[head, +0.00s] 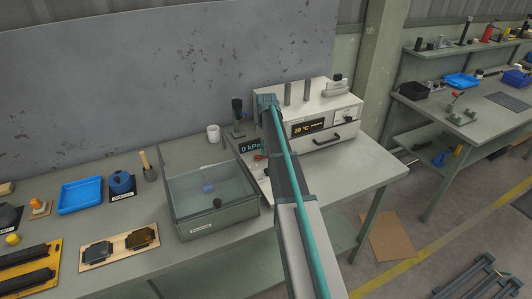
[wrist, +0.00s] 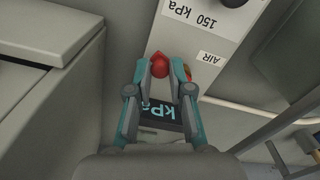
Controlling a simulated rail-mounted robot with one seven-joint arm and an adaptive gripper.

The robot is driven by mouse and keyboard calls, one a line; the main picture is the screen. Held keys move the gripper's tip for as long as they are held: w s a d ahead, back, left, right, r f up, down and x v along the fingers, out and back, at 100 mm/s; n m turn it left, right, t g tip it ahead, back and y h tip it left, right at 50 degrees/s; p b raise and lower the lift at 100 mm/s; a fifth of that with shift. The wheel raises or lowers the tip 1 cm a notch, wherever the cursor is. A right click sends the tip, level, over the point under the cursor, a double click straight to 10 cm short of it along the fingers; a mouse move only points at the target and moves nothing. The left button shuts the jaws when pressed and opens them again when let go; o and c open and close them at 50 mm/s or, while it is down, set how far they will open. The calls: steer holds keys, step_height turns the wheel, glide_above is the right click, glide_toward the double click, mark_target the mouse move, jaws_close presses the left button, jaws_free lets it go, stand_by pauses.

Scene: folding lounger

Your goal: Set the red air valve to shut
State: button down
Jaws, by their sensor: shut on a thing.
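The red air valve (wrist: 160,62) shows in the wrist view as a small red handle on a pale panel, beside the AIR label (wrist: 211,58). My gripper (wrist: 166,72) has its two teal fingers closed on the handle. Red shows between the fingertips and again just right of the right finger. The fingers cover part of the handle, so its exact angle is hard to tell. In the head view only a small red bit of the valve (head: 258,157) shows beside my arm, below a display (head: 250,146) reading 0 kPa.
A clear-lidded box (head: 212,202) stands left of the valve panel. A white instrument (head: 322,118) with a 20 °C display stands behind to the right. A 150 kPa label (wrist: 190,14) and a black knob (wrist: 234,3) are on the panel near my gripper.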

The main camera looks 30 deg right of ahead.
steer(key=n, duration=0.1)
steer(key=w+n, duration=0.1)
steer(key=n, duration=0.2)
steer(key=shift+w+d+n+b, duration=0.25)
steer(key=shift+w+n+b, duration=0.1)
steer(key=shift+w+n, duration=0.05)
stand_by(0.4)
steer(key=c, duration=1.1)
jaws_free()
step_height(320, 180, up, 12)
steer(key=shift+r, duration=0.1)
